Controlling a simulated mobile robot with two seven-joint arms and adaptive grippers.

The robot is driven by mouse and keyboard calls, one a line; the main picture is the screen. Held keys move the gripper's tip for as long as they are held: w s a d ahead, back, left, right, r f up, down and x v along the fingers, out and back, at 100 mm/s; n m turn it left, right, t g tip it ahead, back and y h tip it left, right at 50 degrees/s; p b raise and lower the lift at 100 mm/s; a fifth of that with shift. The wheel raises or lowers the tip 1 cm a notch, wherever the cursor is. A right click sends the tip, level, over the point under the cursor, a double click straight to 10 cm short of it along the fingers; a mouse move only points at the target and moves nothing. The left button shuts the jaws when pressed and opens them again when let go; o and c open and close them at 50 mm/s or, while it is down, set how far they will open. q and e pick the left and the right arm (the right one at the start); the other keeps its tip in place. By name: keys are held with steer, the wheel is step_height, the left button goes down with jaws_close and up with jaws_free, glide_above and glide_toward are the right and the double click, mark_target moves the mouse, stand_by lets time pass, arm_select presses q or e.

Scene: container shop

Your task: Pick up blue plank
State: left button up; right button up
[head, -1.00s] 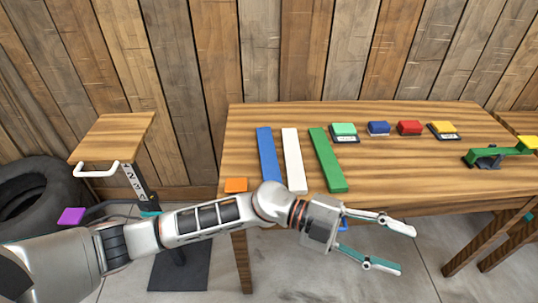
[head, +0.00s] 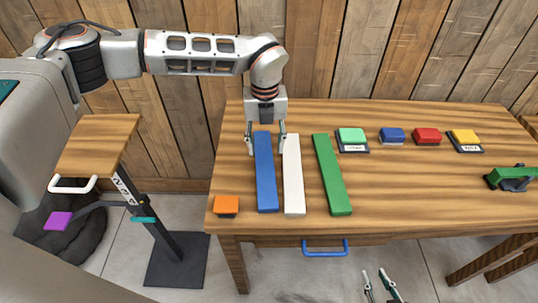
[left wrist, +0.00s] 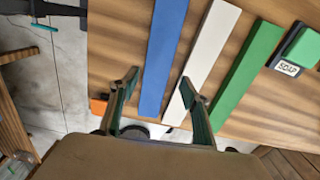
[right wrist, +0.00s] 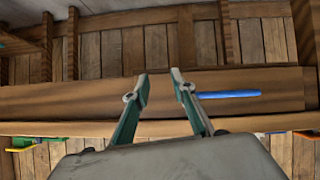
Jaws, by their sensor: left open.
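The blue plank (head: 265,175) lies on the wooden table, left of a white plank (head: 292,178) and a green plank (head: 331,175). My left gripper (head: 266,146) is open over the far end of the blue plank, pointing down. In the head view its fingers show on either side of that end. In the left wrist view the blue plank (left wrist: 160,60) lies beyond the open fingers (left wrist: 158,97), and one fingertip overlaps the white plank (left wrist: 205,55). My right gripper (head: 380,287) is at the bottom of the head view, below the table's front edge. Its fingers are apart and empty in the right wrist view (right wrist: 162,88).
An orange block (head: 227,205) sits at the table's front left corner. Soap-box-like coloured blocks (head: 392,136) stand along the back right. A blue drawer handle (head: 325,247) is on the table's front. A small wooden stand (head: 95,145) is at left. A plank wall is close behind.

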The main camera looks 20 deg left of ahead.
mark_target(264, 164)
arm_select(q)
steer(key=shift+s+a+f, duration=0.1)
steer(key=shift+s+f, duration=0.1)
steer(key=shift+f, duration=1.05)
steer(key=f, duration=0.2)
steer(key=f+p, duration=0.1)
steer(key=f, duration=0.1)
steer(key=shift+w+a+f, duration=0.15)
steer(key=shift+w, duration=0.05)
steer(key=shift+f, duration=0.4)
arm_select(e)
steer(key=shift+s+a, duration=0.1)
steer(key=shift+s, duration=0.8)
arm_select(q)
steer(key=c, duration=1)
steer(key=shift+c, duration=0.2)
arm_select(e)
steer(key=shift+s+f+g, duration=0.2)
steer(key=shift+g, duration=0.1)
